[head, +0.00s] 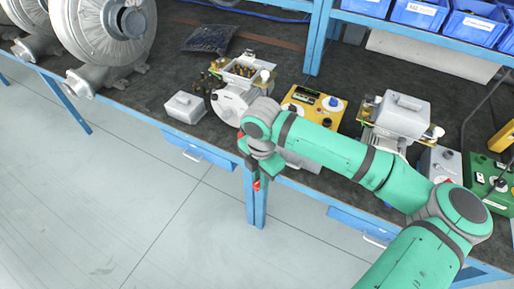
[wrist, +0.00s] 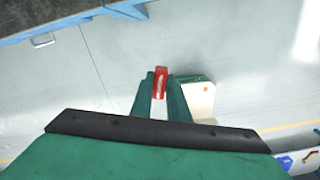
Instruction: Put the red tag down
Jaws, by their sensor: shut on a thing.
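The red tag (wrist: 160,84) is between the fingertips of my gripper (wrist: 160,95), which is shut on it. In the head view the tag (head: 257,185) shows as a small red piece at the lower end of my gripper (head: 256,180). How far the tag is from the bench cannot be told exactly.
The bench (head: 150,95) carries a grey metal cover (head: 185,107), an open terminal box (head: 245,72), a yellow meter (head: 314,103) and a green box (head: 490,190). Large blowers (head: 105,35) stand at left. Blue bins (head: 420,12) line the back. Dark mat is bare at left of centre.

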